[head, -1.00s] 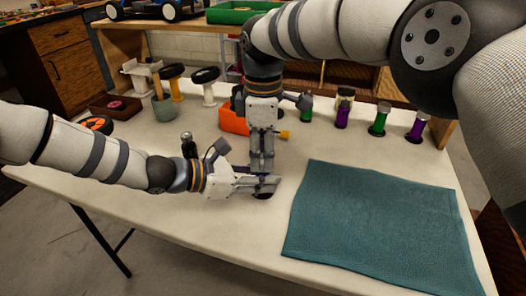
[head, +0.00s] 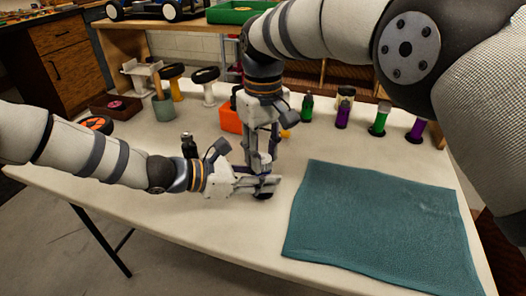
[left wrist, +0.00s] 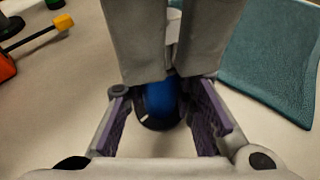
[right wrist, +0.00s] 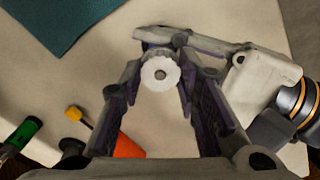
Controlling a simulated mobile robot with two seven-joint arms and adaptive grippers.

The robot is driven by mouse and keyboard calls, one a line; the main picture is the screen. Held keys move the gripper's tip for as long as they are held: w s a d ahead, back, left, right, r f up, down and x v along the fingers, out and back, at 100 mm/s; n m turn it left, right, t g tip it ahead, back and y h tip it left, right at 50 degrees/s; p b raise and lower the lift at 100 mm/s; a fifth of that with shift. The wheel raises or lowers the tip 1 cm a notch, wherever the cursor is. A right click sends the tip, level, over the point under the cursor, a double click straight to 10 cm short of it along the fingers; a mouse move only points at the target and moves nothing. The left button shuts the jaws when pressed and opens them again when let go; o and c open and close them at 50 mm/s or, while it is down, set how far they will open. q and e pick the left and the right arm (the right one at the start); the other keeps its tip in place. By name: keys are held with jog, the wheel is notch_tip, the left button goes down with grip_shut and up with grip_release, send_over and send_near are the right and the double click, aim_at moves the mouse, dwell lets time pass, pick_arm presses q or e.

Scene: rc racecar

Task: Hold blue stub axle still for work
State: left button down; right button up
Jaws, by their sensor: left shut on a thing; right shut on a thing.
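The blue stub axle (left wrist: 160,98) shows in the left wrist view between my left gripper's purple-padded fingers (left wrist: 160,108). My left gripper (head: 264,186) is shut on it, low over the table left of the teal mat. In the head view the fingers hide most of the axle. My right gripper (head: 263,158) points straight down just above the left one. It is shut on a white round piece with a notched rim and a centre hole (right wrist: 160,73). The piece sits over the axle; I cannot tell whether they touch.
A teal mat (head: 385,225) lies flat at right. Behind the grippers are an orange holder (head: 231,119), a dark bottle (head: 188,146) and a grey cup (head: 163,109). Several green and purple shock absorbers (head: 379,119) stand at the back right. The front left of the table is clear.

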aim_at(264, 158)
jog(key=shift+m, duration=1)
jog(key=o, duration=1.2)
notch_tip(264, 158, up, 12)
